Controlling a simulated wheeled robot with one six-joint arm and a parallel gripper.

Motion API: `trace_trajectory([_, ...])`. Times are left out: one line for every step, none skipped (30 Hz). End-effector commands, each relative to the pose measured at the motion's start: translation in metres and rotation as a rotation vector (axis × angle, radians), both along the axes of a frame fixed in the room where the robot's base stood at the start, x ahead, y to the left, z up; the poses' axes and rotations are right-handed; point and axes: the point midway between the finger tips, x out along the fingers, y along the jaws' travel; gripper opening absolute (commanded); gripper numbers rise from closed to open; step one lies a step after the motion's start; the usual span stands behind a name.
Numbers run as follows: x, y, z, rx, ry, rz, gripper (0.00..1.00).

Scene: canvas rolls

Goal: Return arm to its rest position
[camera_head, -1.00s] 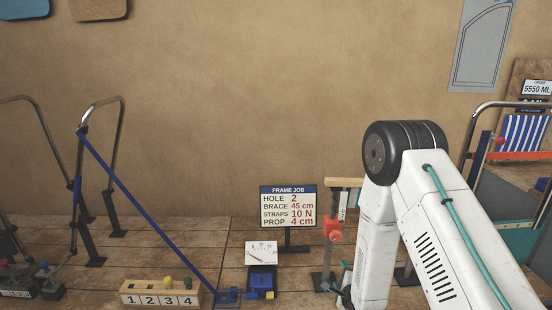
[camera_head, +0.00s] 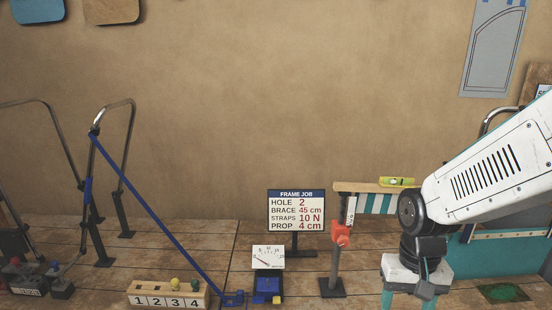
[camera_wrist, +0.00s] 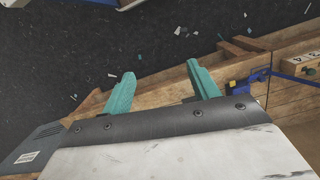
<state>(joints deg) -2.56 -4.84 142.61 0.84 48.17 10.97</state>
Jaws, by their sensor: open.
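My gripper shows in the wrist view (camera_wrist: 160,88) with two teal fingers spread apart and nothing between them. It points at a dark floor strewn with small pale scraps, beside the edge of a wooden surface. In the head view my white arm reaches in from the right and bends down at a black joint. The gripper's fingertips are out of that view, below the bottom edge.
A FRAME JOB sign (camera_head: 296,211), a dial gauge (camera_head: 268,257) and a numbered block (camera_head: 168,294) stand left of my arm. A post with an orange clamp (camera_head: 341,236) is close beside it. A blue bar (camera_head: 160,218) slants down on the left.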

Motion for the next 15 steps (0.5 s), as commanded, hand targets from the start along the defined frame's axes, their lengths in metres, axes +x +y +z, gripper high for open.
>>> trace_trajectory([-0.015,-0.002,0.019,0.003,0.007,0.039,0.60])
trace_trajectory([-0.025,-0.003,0.029,0.004,0.017,0.064,0.60])
trace_trajectory([-0.037,-0.004,0.041,0.007,0.026,0.093,0.60])
trace_trajectory([-0.045,-0.005,0.050,0.009,0.032,0.113,0.60])
trace_trajectory([-0.054,-0.006,0.059,0.010,0.035,0.129,0.60])
trace_trajectory([-0.065,-0.008,0.069,0.011,0.034,0.150,0.60])
trace_trajectory([-0.073,-0.009,0.077,0.012,0.032,0.161,0.60])
trace_trajectory([-0.081,-0.009,0.084,0.012,0.026,0.170,0.60])
trace_trajectory([-0.090,-0.010,0.093,0.011,0.014,0.176,0.60])
trace_trajectory([-0.096,-0.011,0.099,0.009,0.000,0.176,0.60])
trace_trajectory([-0.101,-0.012,0.105,0.007,-0.018,0.174,0.60])
trace_trajectory([-0.106,-0.012,0.112,0.005,-0.047,0.171,0.60])
trace_trajectory([-0.108,-0.013,0.116,0.002,-0.072,0.169,0.60])
trace_trajectory([-0.110,-0.013,0.120,0.000,-0.097,0.168,0.60])
trace_trajectory([-0.112,-0.014,0.125,-0.003,-0.126,0.166,0.60])
